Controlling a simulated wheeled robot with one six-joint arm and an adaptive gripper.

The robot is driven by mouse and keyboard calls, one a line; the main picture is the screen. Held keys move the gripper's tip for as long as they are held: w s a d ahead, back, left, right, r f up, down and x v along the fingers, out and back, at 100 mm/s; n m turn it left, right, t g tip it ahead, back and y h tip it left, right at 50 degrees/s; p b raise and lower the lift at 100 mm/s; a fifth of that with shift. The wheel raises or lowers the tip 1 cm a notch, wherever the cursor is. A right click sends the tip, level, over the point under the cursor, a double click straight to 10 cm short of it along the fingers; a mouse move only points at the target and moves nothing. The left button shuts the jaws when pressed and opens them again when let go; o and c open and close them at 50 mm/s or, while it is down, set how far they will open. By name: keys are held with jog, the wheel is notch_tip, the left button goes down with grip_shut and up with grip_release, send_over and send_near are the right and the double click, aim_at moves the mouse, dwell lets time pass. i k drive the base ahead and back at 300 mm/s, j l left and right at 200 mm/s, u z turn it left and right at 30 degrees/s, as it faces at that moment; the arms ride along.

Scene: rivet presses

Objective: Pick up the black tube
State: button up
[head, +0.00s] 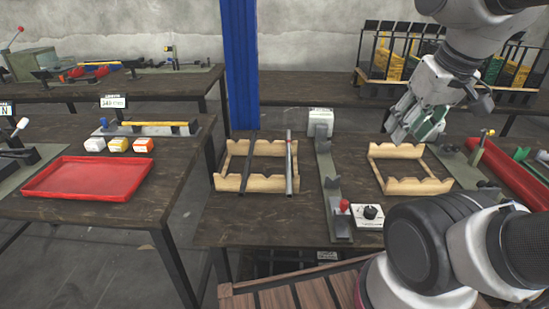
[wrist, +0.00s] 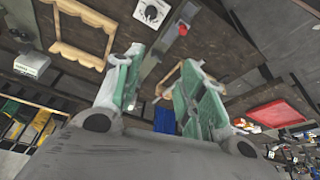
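The black tube (head: 246,166) lies across the left wooden cradle (head: 228,182) on the middle workbench, pointing away from me. A silver-grey tube (head: 290,160) lies to its right on the same cradle. My gripper (head: 414,128) hangs over the back right of the bench, above and behind the empty right cradle (head: 418,186), well to the right of the black tube. In the wrist view my gripper (wrist: 162,72) has its green-padded fingers apart with nothing between them. I cannot make out the black tube there; the right finger hides part of a cradle.
A rivet press (head: 329,190) with a red knob stands between the cradles, beside a white box with a black dial (head: 369,213). A red tray (head: 88,178) is on the left table. A blue post (head: 240,65) rises behind.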

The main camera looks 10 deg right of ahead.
aim_at(245, 177)
jog(key=i+j, duration=0.1)
jog(key=j, duration=0.2)
jog(key=i+j, duration=0.1)
jog(key=j, duration=0.2)
jog(key=i+j, duration=0.1)
jog(key=j, duration=0.9)
